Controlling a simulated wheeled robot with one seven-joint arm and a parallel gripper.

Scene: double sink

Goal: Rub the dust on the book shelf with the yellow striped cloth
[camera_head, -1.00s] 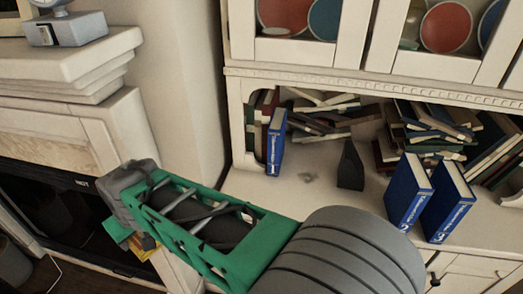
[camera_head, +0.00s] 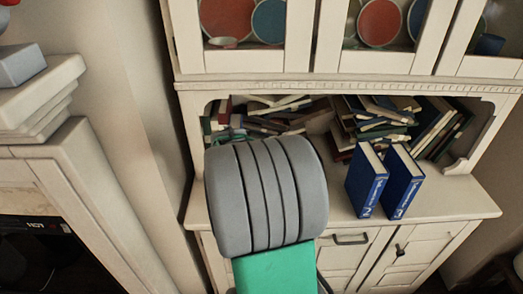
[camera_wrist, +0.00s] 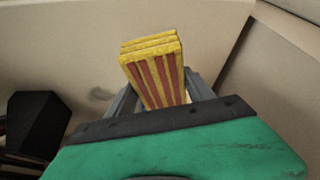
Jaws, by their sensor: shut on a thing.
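The yellow striped cloth (camera_wrist: 152,72), folded into a block with red stripes, is in the middle of the wrist view. My gripper (camera_wrist: 162,96) is shut on it. A grey dust smudge (camera_wrist: 101,94) shows on the pale surface to the left of the cloth. The cloth appears to be above the surface, but I cannot tell whether it touches. The book shelf (camera_head: 455,203) is cream with an open niche. In the head view my arm hides my gripper, the cloth and the dust.
A dark upright object (camera_wrist: 35,125) stands left of the dust in the wrist view. Two blue books (camera_head: 385,182) stand on the shelf's front right. Several books (camera_head: 375,115) lie piled at the back. A pale mantel (camera_head: 40,100) is at the far left.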

